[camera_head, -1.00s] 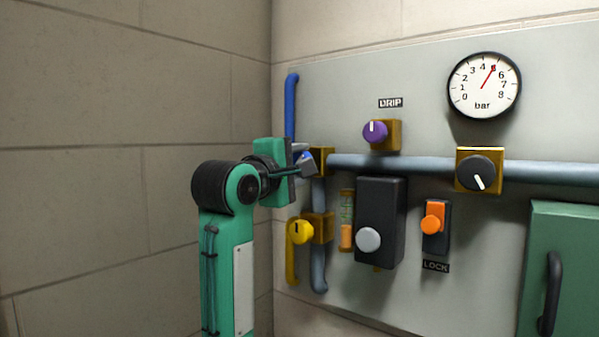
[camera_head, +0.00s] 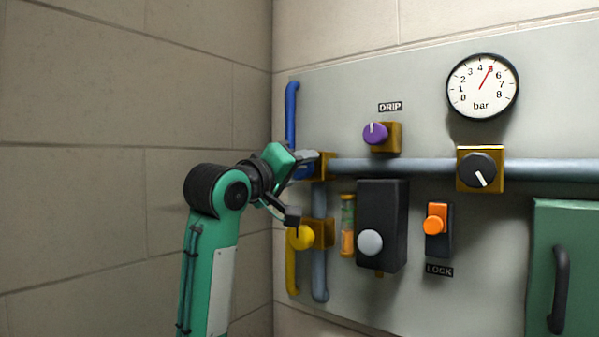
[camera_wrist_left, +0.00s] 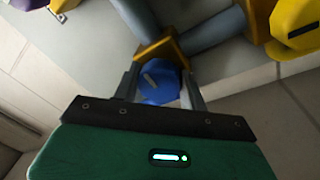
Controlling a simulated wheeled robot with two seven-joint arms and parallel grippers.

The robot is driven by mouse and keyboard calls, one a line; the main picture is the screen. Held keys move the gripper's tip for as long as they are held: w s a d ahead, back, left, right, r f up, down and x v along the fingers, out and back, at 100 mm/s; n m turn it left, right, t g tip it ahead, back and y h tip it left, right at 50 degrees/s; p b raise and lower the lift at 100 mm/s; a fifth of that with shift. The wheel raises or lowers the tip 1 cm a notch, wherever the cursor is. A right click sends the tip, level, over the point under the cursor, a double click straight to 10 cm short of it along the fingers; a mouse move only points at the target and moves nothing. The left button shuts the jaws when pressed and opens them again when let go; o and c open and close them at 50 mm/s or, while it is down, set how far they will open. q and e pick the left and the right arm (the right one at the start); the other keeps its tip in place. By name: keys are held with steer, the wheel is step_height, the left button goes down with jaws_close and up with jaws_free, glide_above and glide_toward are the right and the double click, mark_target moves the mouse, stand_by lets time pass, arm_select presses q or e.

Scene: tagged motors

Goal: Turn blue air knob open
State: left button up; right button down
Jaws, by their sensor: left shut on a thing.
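The blue air knob (camera_head: 303,173) is on the brass block at the left end of the grey pipe, partly hidden by my left gripper. My right gripper is not in view.
The yellow knob (camera_head: 299,238) is close below the gripper. A purple knob (camera_head: 376,134), a black box with a grey button (camera_head: 369,242), an orange lock switch (camera_head: 435,225), a black knob (camera_head: 478,171) and a gauge (camera_head: 482,86) are to the right. A bare block wall is on the left.

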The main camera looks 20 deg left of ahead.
arm_select(q)
steer(key=shift+m, duration=0.4)
steer(key=o, duration=1)
steer(key=shift+c, duration=0.2)
steer(key=b+v, duration=0.6)
steer(key=v, duration=0.8)
steer(key=shift+b, duration=0.3)
steer(key=shift+d, duration=0.1)
